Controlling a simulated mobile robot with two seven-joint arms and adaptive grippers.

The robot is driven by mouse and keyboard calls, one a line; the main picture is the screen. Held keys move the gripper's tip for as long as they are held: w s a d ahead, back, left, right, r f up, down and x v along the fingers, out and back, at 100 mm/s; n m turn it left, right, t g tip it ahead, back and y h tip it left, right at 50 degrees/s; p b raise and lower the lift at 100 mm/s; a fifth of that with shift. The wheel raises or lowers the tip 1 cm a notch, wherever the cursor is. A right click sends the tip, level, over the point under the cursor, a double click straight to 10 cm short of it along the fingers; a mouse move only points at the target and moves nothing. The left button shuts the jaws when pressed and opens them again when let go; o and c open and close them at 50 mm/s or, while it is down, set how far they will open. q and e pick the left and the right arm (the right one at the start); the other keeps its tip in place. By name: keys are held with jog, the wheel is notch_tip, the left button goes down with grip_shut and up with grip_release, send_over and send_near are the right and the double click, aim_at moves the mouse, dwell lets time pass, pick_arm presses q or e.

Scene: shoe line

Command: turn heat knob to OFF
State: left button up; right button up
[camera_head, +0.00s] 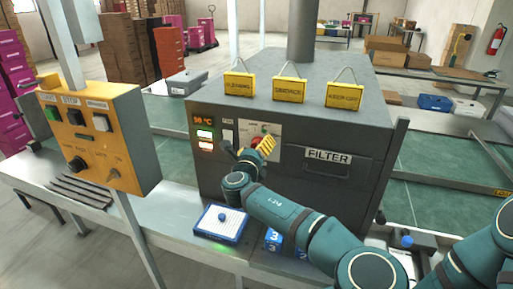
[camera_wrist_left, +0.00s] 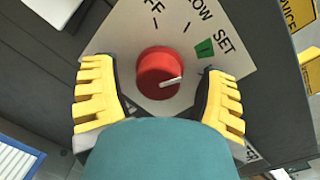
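The red heat knob (camera_wrist_left: 160,73) sits on a pale plate on the grey machine, and a bit of it shows in the head view (camera_head: 256,141). In the wrist view its white pointer aims right and slightly up, a little below the green mark (camera_wrist_left: 205,48) by SET. The OFF label (camera_wrist_left: 153,12) is above the knob, partly cut off, with LOW to its right. My left gripper (camera_wrist_left: 160,95) is open, its yellow fingers on either side of the knob with gaps showing. It is in front of the plate in the head view (camera_head: 255,152). My right gripper is out of view.
An orange control box (camera_head: 95,135) stands at left. A FILTER drawer (camera_head: 328,165) is right of the knob plate. Yellow tags (camera_head: 289,90) hang above. A white-and-blue tray (camera_head: 221,224) and a blue box (camera_head: 275,240) lie below the gripper.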

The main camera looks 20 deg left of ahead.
pick_arm(q)
jog(key=c, duration=1.1)
jog(key=shift+r+n, duration=0.15)
jog(key=shift+n, duration=0.15)
jog(key=n+p, duration=0.1)
jog(key=n, duration=0.1)
jog(key=shift+n, duration=0.4)
jog(key=n+p, duration=0.1)
jog(key=n, duration=0.3)
jog(key=shift+a+g, duration=0.15)
jog(key=shift+g, duration=0.15)
jog(key=n, duration=0.3)
jog(key=shift+n+h, duration=0.3)
jog(key=shift+n, duration=0.1)
jog(key=n+b, duration=0.1)
jog(key=n, duration=0.2)
jog(key=shift+n+h, duration=0.3)
jog(key=shift+n, duration=0.1)
